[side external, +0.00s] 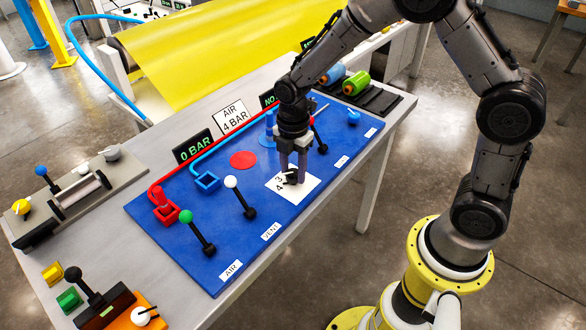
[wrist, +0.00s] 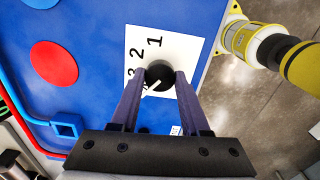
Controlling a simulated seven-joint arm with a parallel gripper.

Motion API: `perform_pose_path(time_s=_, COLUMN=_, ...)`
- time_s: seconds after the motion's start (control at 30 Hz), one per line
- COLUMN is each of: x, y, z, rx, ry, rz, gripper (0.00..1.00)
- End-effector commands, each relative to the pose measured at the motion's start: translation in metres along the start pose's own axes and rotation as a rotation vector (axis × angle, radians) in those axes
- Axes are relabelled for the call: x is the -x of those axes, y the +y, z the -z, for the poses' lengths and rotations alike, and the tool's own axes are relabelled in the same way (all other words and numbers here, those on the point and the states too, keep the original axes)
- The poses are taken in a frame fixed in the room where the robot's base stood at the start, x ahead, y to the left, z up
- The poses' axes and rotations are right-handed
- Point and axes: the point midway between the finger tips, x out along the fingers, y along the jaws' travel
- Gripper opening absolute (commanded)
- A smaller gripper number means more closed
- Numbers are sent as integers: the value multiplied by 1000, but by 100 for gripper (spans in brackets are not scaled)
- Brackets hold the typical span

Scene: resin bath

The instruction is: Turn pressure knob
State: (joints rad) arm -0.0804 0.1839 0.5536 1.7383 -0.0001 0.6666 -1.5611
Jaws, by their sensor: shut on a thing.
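The pressure knob (wrist: 159,75) is a round black knob with a white pointer, on a white plate (wrist: 180,45) marked with numbers. In the wrist view 1, 2 and 3 show, and the pointer aims to the lower left, near the 3. In the side view the knob (side external: 292,177) is partly hidden by my fingers, and 3 and 4 show on the plate. My gripper (wrist: 158,76) points down with its two fingers on either side of the knob, shut on it. My gripper (side external: 293,172) also shows in the side view.
The blue panel (side external: 215,265) carries levers with green (side external: 186,217) and white (side external: 231,182) balls left of my gripper. A red disc (side external: 243,160) lies flat. Signs (side external: 194,148) reading "0 BAR" and "AIR 4 BAR" (side external: 232,117) stand at the back.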

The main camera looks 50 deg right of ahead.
Motion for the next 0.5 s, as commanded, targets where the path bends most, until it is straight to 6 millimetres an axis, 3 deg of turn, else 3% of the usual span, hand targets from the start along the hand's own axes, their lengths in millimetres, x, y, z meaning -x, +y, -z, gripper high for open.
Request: perform_pose_path(time_s=0.5, x=2, y=1, z=0, rx=199, ry=0, rz=-4, gripper=0)
